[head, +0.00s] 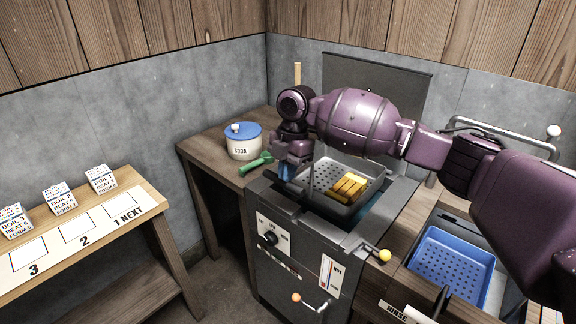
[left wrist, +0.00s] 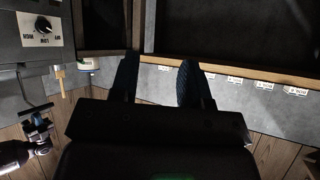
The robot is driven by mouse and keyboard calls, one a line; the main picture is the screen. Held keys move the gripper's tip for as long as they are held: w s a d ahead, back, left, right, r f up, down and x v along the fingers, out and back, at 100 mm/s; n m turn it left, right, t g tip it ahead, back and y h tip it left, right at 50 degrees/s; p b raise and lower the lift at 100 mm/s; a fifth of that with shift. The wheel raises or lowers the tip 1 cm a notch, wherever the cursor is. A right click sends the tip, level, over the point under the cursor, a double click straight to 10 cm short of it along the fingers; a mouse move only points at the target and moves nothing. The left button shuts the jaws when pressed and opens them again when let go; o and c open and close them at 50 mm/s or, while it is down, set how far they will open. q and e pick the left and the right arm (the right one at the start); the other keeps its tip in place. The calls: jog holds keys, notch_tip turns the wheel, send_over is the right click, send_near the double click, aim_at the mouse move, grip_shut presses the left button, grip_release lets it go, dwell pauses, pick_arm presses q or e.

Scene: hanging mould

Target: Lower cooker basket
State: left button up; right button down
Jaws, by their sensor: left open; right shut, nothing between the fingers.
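Teal shows in the opening beside the basket. My right gripper (head: 286,172) is shut and empty, pointing down at the basket's left end; I cannot tell whether it touches the rim. A green handle (head: 255,163) is just left of it; what it joins is hidden. My left gripper is outside the head view; in the left wrist view (left wrist: 158,82) it is open and empty.
A soda pot (head: 243,147) with a blue lid stands on the wooden counter behind left. A blue perforated tray (head: 452,262) lies in the bay at right. A yellow-knobbed lever (head: 384,255) sticks out at the cooker's right. A numbered shelf (head: 80,230) with small boxes stands left.

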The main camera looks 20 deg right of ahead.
jog(key=shift+f, duration=0.45)
notch_tip(320, 180, down, 17)
jog(key=b, duration=0.4)
jog(key=shift+s, duration=0.1)
